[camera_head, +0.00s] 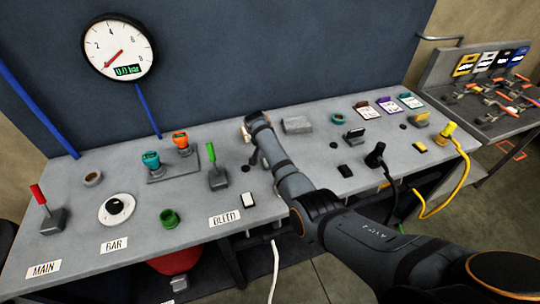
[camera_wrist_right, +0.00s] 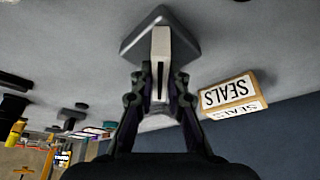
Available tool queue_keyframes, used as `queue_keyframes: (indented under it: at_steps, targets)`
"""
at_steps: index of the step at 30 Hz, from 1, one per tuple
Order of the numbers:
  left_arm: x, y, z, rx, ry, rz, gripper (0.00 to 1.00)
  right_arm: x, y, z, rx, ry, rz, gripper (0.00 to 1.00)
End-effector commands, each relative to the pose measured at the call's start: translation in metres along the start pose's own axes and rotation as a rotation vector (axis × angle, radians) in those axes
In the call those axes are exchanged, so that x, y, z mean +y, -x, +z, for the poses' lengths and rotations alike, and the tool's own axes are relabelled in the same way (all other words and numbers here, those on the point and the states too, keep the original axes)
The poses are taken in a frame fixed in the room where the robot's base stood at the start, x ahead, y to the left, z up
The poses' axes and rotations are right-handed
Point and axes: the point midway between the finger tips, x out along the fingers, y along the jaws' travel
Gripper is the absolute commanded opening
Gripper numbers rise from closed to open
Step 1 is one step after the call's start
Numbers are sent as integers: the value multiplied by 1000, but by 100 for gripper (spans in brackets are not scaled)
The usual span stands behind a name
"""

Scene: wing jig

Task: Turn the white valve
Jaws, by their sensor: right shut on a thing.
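The white valve shows in the right wrist view as a flat white handle (camera_wrist_right: 161,48) with a dark slot, on a grey base (camera_wrist_right: 184,46). My right gripper (camera_wrist_right: 160,78) has its two dark fingers on either side of the handle and is shut on it. In the head view my right arm reaches across the bench and the right gripper (camera_head: 254,158) points down at it. The valve is hidden behind the arm there. My left gripper is in neither view.
A SEALS box (camera_wrist_right: 228,95) stands close beside the valve. The green-handled lever (camera_head: 212,155), the orange valve (camera_head: 181,140) and the teal valve (camera_head: 151,159) stand left of my arm. The wall gauge (camera_head: 118,47) reads about zero. A yellow cable (camera_head: 462,180) hangs at right.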

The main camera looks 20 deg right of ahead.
Motion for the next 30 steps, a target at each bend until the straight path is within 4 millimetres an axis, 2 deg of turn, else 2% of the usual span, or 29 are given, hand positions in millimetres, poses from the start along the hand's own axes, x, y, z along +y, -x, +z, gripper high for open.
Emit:
queue_keyframes:
  at_steps: [1, 8, 21, 30]
  targets:
    - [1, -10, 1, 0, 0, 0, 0, -1, -4, 0, 3, -39, 14, 0]
    - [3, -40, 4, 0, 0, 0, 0, -2, -6, 1, 4, -241, 96, 0]
    - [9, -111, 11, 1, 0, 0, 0, -1, -7, 1, 4, -573, 232, 0]
    - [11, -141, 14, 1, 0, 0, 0, -1, -3, 0, 2, -694, 283, 0]
